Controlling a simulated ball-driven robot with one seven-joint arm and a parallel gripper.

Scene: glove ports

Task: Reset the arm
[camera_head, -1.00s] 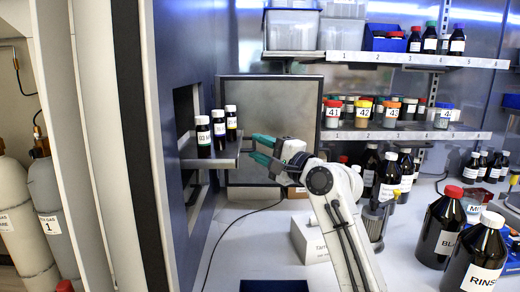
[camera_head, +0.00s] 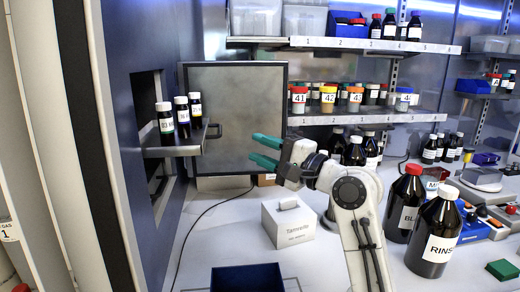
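My gripper (camera_head: 262,151) has green fingers pointing left, spread apart with nothing between them. My white arm rises from the bottom of the picture, right of the middle, and bends toward the left. The gripper is in front of the grey panel (camera_head: 228,110), to the right of a small shelf (camera_head: 190,147). The gripper is apart from the shelf and the vials.
A white box (camera_head: 287,222) stands below my gripper, and a dark blue bin (camera_head: 247,279) lies nearer. Large bottles labelled BLE or similar (camera_head: 404,205) and RINSE (camera_head: 434,235) stand right of my arm. Shelves with jars (camera_head: 370,118) run behind.

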